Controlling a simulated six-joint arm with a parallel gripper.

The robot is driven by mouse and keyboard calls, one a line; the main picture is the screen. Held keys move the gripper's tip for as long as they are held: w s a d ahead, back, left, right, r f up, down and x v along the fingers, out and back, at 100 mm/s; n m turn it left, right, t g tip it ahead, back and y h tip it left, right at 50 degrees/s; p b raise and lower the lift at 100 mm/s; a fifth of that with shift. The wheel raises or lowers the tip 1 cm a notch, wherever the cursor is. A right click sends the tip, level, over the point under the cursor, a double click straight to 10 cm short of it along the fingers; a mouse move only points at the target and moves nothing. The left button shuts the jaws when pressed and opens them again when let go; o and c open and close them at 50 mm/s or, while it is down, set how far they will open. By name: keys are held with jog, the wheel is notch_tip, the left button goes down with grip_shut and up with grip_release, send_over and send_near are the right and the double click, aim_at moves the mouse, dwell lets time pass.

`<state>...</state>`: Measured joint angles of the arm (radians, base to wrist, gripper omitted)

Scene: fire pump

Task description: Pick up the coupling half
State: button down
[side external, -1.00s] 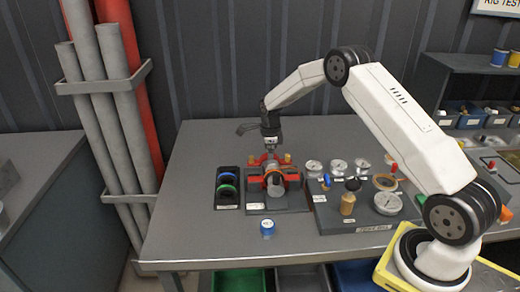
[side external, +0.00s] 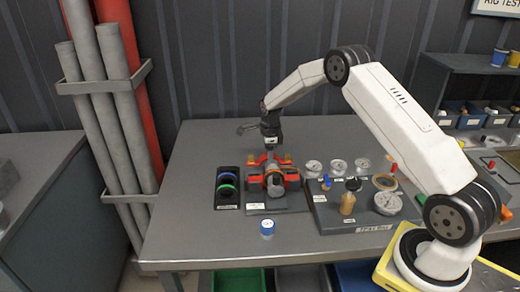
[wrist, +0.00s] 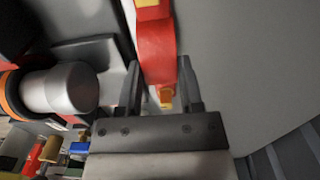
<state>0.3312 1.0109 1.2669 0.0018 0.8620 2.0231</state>
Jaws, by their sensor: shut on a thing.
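A red curved piece with an orange tip, which looks to be the coupling half (wrist: 155,50), stands between my fingers in the wrist view. My gripper (wrist: 163,88) is shut on it near the orange tip. In the side view my gripper (side external: 270,146) points down over the back of the fixture with the red blocks (side external: 255,182). A red part with brass-coloured knobs (side external: 270,159) shows just below it. A grey cylinder with an orange band (wrist: 62,88) lies beside the held piece. The fingertips are too small to make out in the side view.
A black tray with blue and green rings (side external: 227,190) stands left of the fixture. A grey board with gauges and a brass fitting (side external: 348,204) lies to the right. The table's left side (side external: 180,210) is clear.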

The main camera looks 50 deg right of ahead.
jog(key=shift+r, duration=0.15)
jog(key=shift+r, duration=1.5)
jog(key=s+a+r, duration=0.3)
jog(key=s+r, duration=0.6)
jog(key=s, duration=0.4)
jog(key=shift+s+a+r, duration=0.25)
jog(key=shift+a+r, duration=0.1)
jog(key=shift+a, duration=0.05)
jog(key=shift+w+a, duration=0.1)
